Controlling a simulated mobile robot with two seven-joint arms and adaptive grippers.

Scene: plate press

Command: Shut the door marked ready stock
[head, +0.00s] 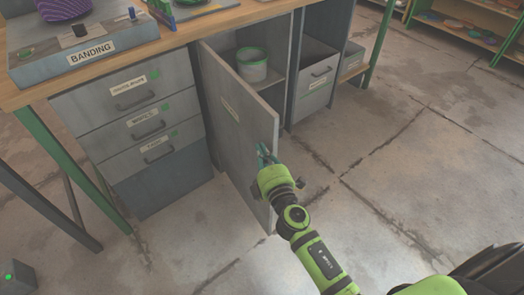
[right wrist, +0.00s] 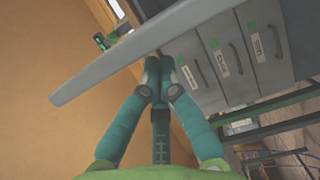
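The grey door (head: 235,125) of the bench cabinet stands wide open, swung out towards me. A small pale label (head: 230,108) is on its face, too small to read. In the right wrist view the door (right wrist: 100,82) shows as a long grey slab crossing behind the fingers. My right gripper (head: 266,154) is at the door's free outer edge, its fingertips close to or touching the panel; I cannot tell which. Its fingers (right wrist: 159,72) are together, with nothing seen between them. My left gripper is not in view.
A white tub with a green rim (head: 252,66) stands inside the open compartment. Labelled drawers (head: 145,125) are left of the door, and a grey bin (head: 315,80) is to its right. The concrete floor (head: 400,190) on the right is clear.

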